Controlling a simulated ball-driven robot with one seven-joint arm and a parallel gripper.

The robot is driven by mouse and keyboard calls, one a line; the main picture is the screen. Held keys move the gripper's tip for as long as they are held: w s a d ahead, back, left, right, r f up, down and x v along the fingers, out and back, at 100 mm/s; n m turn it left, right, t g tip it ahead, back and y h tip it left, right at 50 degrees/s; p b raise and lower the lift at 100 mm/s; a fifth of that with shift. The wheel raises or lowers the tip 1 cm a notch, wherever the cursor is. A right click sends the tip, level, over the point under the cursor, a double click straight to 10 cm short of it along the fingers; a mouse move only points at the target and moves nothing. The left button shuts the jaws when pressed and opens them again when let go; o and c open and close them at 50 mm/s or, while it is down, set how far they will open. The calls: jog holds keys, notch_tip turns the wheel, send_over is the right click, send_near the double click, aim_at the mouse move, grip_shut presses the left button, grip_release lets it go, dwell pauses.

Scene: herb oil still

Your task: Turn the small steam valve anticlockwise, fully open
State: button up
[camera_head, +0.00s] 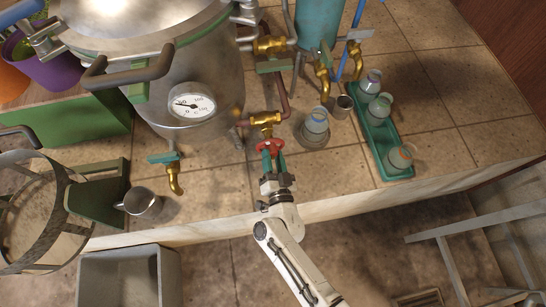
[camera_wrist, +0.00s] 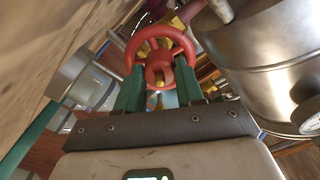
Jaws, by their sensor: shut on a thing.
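The small steam valve has a red handwheel (camera_head: 270,147) on a brass body (camera_head: 265,118), joined to a copper pipe beside the steel still (camera_head: 195,90). My gripper (camera_head: 272,162) has green fingers and reaches the wheel from the front edge of the tiled counter. In the wrist view the red wheel (camera_wrist: 160,55) stands straight ahead, and the two green fingers of my gripper (camera_wrist: 160,85) meet its lower part, one on each side of the hub. The gripper is shut on the wheel. The exact contact at the fingertips is partly hidden by the rim.
A green tray (camera_head: 378,135) with several jars is farther right. A brass tap (camera_head: 172,175) and a metal cup (camera_head: 140,202) are to the left. A grey bin (camera_head: 125,280) stands below the counter.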

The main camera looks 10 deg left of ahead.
jog(key=shift+s+f, duration=0.1)
jog(key=o, duration=1)
jog(key=shift+o, duration=0.2)
jog(key=v, duration=1)
jog(key=shift+s+d, duration=0.1)
jog(key=shift+s, duration=0.25)
